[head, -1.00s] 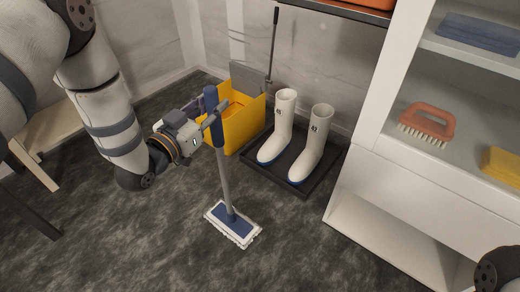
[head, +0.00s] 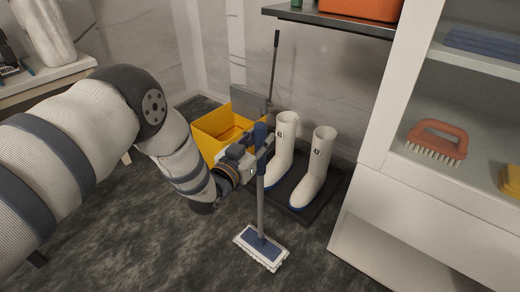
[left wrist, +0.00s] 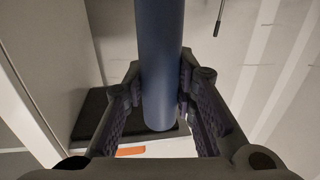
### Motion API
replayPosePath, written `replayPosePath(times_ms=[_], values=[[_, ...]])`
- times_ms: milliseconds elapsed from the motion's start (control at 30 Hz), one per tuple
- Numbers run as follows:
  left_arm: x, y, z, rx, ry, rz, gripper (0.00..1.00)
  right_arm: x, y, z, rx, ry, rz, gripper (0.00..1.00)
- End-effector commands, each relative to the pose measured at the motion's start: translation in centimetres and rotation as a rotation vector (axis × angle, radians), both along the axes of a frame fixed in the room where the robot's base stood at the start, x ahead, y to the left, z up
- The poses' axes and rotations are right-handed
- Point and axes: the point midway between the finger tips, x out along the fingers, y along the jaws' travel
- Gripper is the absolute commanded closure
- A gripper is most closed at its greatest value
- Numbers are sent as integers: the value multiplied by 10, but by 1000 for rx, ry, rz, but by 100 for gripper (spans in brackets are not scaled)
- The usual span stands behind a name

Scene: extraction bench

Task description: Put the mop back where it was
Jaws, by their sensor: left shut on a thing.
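The mop has a blue grip (head: 260,135), a grey pole (head: 260,205) and a flat blue head with a white fringed pad (head: 261,247). It stands nearly upright, its pad at the dark floor in front of the boot tray. My left gripper (head: 257,147) is shut on the blue grip near the top of the mop. In the left wrist view the blue grip (left wrist: 158,65) runs between the two fingers of my left gripper (left wrist: 158,105). My right gripper is not in view.
A yellow bucket (head: 211,137) stands behind the mop. White boots (head: 317,168) stand on a black tray (head: 318,210) to its right. A thin dark handle (head: 274,65) rises behind the bucket. A white cabinet (head: 400,205) is at the right.

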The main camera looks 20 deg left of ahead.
Motion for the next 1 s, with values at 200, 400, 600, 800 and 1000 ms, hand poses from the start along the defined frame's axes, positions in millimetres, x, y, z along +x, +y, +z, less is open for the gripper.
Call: replayPosePath(times_ms=[200, 400, 600, 800, 1000], values=[[0, 1, -25, 1, 2, 1, 100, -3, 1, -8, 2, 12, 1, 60], [-2, 1, -26, 3, 8, 1, 66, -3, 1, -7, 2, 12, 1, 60], [-1, 1, -25, 3, 8, 1, 55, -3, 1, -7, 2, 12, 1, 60], [-7, 3, -25, 3, 9, 1, 55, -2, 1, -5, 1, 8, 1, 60], [-54, 12, -21, 3, 11, 1, 55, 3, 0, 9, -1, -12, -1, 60]])
